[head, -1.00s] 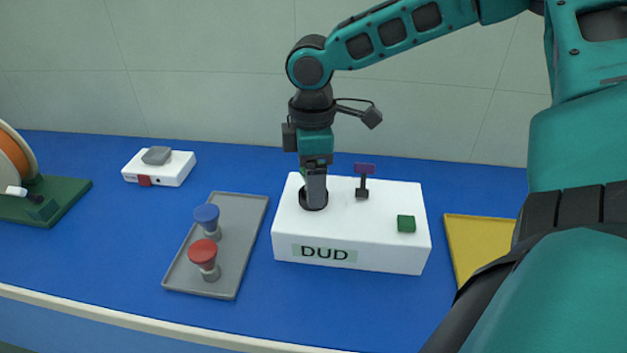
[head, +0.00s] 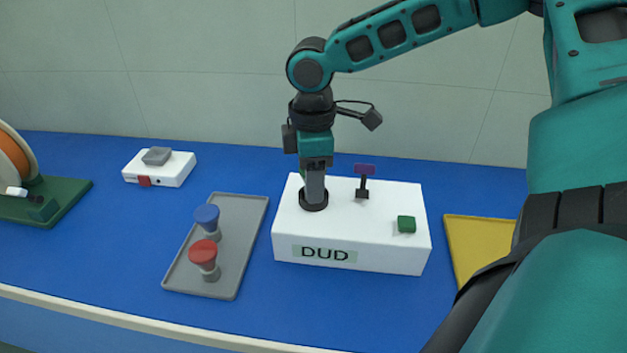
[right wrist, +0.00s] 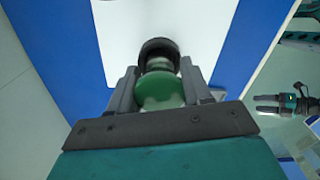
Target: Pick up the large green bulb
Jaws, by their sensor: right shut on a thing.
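The large green bulb (right wrist: 159,91) shows in the right wrist view, between the two fingers of my right gripper (right wrist: 160,88). Its far end sits at a black ring socket (right wrist: 159,48) on a white box. In the head view my right gripper (head: 314,188) points straight down at the socket (head: 313,203) near the left end of the white box (head: 375,255) labelled DUD. It is shut on the bulb, which its fingers mostly hide there. My left gripper (right wrist: 280,103) shows small at the right of the wrist view, its fingers apart and empty.
A purple-topped switch (head: 363,180) and a green button (head: 406,224) stand on the box. A grey tray (head: 238,262) at its left holds a blue bulb (head: 206,217) and a red bulb (head: 204,257). A yellow tray (head: 470,235) lies at the right.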

